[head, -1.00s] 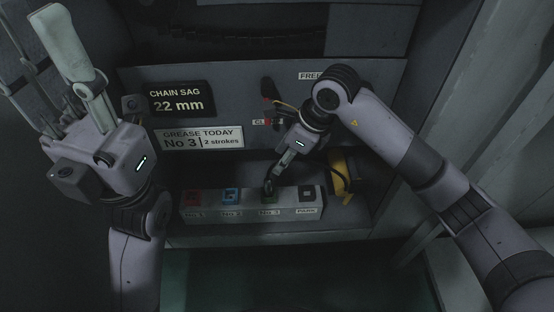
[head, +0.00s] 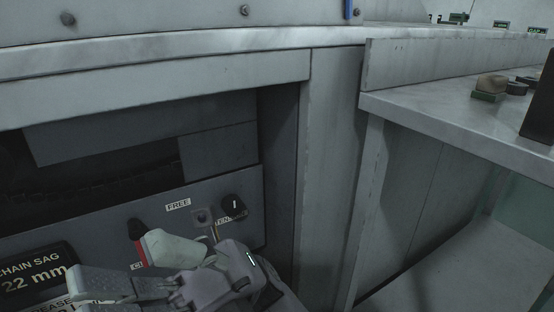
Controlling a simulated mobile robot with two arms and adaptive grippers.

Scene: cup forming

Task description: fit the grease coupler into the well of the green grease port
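A gripper, which I take to be my right one because its arm comes in from the lower right, is at the bottom of the head view (head: 112,272). Its fingers point left, in front of the lower panel. A broad pale finger and a grey one appear spread apart, with nothing seen between them. My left gripper is not in view. The grease coupler and the green grease port are out of the picture.
The panel (head: 95,225) carries a FREE label (head: 178,205), a black knob (head: 234,207) and a dark-topped lever (head: 137,230) close to the pale finger. A CHAIN SAG sign (head: 35,272) is at lower left. A metal counter (head: 430,105) with small objects stands right.

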